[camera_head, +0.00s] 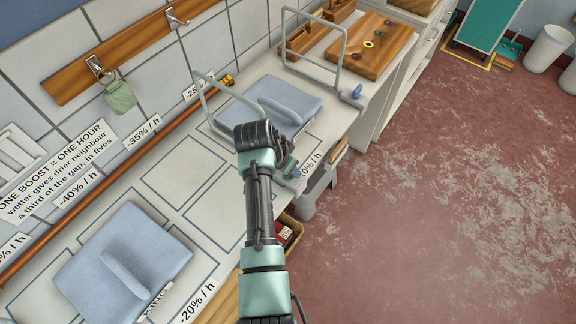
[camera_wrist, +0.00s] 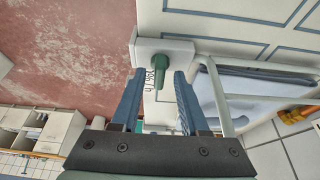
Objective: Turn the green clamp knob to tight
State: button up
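The green clamp knob (camera_wrist: 160,64) shows in the wrist view, on a pale clamp block (camera_wrist: 178,48) at the table edge. My gripper (camera_wrist: 159,74) is open, with its two blue fingers on either side of the knob's lower end. A gap shows on both sides, so I see no grip on it. In the head view my gripper (camera_head: 268,142) is over the table's front edge and hides most of the clamp. A grey tube frame (camera_head: 208,105) rises from the clamp, over a folded blue cloth (camera_head: 290,100).
A second tube frame (camera_head: 340,45) with a blue knob (camera_head: 356,92) stands farther along the table. Another blue cloth (camera_head: 125,262) lies at the near left. A wooden board (camera_head: 372,48) is at the back. The red floor (camera_head: 450,190) on the right is clear.

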dwell(0.3)
jog(key=v, duration=1.3)
jog(key=shift+b, duration=0.45)
jog(key=w+r+n+t+y, duration=0.15)
jog(key=r+t, duration=0.25)
jog(key=r, duration=0.4)
jog(key=w+d+r+n+t, duration=0.1)
jog(key=w+r+t, duration=0.2)
jog(key=r, duration=0.6)
jog(key=w+r+n+t, duration=0.1)
jog(key=w+r+t, duration=0.25)
jog(key=r, duration=0.45)
jog(key=s+r+n+t, duration=0.1)
jog(key=s+r+t, duration=0.3)
jog(key=r, duration=0.5)
jog(key=s+d+r+n+t+y, duration=0.1)
jog(key=s+r+t, duration=0.3)
jog(key=s+r, duration=0.4)
jog(key=s+d+r+n+t, duration=0.1)
jog(key=s+r+t, duration=0.4)
jog(key=r, duration=0.6)
jog(key=shift+s+d+r+n, duration=0.2)
jog(key=shift+s+n, duration=0.25)
jog(key=shift+s, duration=0.25)
